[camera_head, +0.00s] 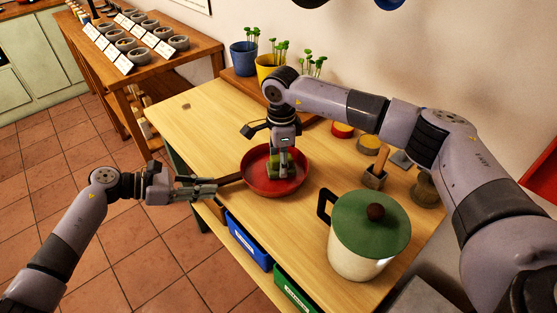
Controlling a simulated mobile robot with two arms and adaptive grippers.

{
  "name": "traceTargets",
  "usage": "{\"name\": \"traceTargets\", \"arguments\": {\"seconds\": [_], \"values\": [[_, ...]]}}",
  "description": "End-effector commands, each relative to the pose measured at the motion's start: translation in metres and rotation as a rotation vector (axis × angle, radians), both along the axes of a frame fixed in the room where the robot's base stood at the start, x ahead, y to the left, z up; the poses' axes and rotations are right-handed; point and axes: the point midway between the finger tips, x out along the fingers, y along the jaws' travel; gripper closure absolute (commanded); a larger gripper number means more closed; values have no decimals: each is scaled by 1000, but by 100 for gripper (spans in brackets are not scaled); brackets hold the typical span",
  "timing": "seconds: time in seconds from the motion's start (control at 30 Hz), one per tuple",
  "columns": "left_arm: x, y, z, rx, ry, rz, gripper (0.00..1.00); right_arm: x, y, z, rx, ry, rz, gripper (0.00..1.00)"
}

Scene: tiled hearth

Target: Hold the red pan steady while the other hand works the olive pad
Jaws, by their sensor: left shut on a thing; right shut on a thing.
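The red pan (259,185) sits on the wooden table, its dark handle (229,180) pointing left over the table's front edge. My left gripper (212,186) is shut on the end of that handle. My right gripper (284,150) comes down from above into the pan, shut on the olive pad (283,169). The pad is inside the pan and partly hidden by the gripper. I cannot tell how firmly it touches the pan floor.
A cream pot (358,255) with a green lid (371,222) stands right of the pan. Behind are small red and yellow discs (368,144), a wooden holder (374,177) and potted seedlings (243,58). The table's left end (185,115) is mostly clear. Blue (249,243) and green bins hang below the front edge.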

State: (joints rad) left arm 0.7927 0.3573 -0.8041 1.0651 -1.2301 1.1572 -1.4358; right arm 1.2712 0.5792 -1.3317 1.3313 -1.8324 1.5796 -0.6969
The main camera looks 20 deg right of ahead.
Motion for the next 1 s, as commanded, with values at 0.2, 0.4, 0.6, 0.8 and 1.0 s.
{"name": "traceTargets", "arguments": {"seconds": [0.2, 0.4, 0.6, 0.8, 1.0], "values": [[1, 0, 2, -2, -2, 3, 100, 0, 0, 23, -1, -1, -1, 77], [1, 0, 1, -2, -1, 3, 100, 1, 0, 44, 2, -3, -1, 77], [1, 0, 1, -2, -1, 3, 100, 1, 1, 56, 3, -2, 0, 77], [1, 0, 1, -2, -1, 2, 100, 1, 1, 57, 4, -3, 1, 77], [1, 0, 1, -1, -1, 2, 100, 1, 2, 60, 4, -4, 1, 77]]}}
